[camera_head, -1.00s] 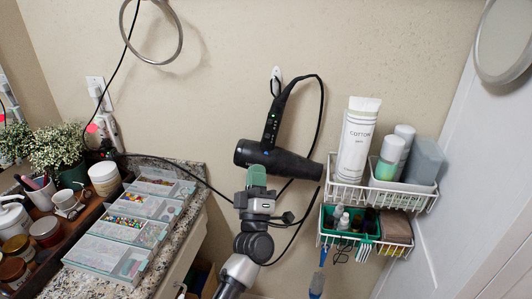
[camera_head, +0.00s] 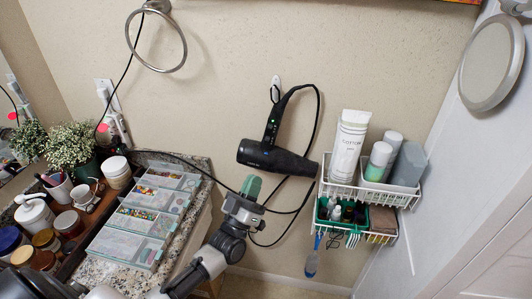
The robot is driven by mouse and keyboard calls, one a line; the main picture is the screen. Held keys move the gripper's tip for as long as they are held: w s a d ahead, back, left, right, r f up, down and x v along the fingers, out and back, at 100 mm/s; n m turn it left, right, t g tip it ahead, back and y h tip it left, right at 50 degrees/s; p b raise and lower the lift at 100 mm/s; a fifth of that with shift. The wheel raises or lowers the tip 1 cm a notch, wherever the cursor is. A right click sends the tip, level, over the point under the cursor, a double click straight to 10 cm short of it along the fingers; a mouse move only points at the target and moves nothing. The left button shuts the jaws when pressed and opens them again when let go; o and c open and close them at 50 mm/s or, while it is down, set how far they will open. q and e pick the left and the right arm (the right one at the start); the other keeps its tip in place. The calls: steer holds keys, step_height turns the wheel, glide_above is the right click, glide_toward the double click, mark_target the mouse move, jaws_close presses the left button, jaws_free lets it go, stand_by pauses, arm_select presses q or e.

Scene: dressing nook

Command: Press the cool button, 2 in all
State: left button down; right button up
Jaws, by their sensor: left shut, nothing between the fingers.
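A black hair dryer (camera_head: 268,157) hangs by its handle from a white wall hook, with its barrel level. Its handle (camera_head: 275,120) points up and carries small buttons and a green light; which one is the cool button is too small to tell. My left gripper (camera_head: 251,187) is shut and empty, with green fingertips, just below the left part of the barrel. I cannot tell whether it touches the barrel. My right gripper is not in view.
A granite counter (camera_head: 185,221) at the left holds clear bead boxes (camera_head: 128,242) and jars. A white wire rack (camera_head: 396,202) with bottles is fixed right of the dryer. The dryer's black cord loops right and below. A towel ring (camera_head: 184,47) hangs upper left.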

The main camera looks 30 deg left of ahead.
mark_target(262, 161)
arm_select(q)
steer(key=shift+w, duration=0.1)
steer(key=w+b, duration=0.2)
steer(key=w+a+b, duration=0.1)
steer(key=w, duration=0.2)
steer(key=w+a+f+b, duration=0.1)
steer(key=w+b, duration=0.1)
steer(key=w, duration=0.1)
steer(key=shift+b, duration=0.35)
steer(key=shift+w+a+r, duration=0.1)
steer(key=shift+w+r, duration=0.05)
stand_by(1.6)
steer(key=shift+w+a+b, duration=0.1)
steer(key=shift+w+b, duration=0.2)
steer(key=shift+b, duration=0.1)
steer(key=shift+w, duration=0.15)
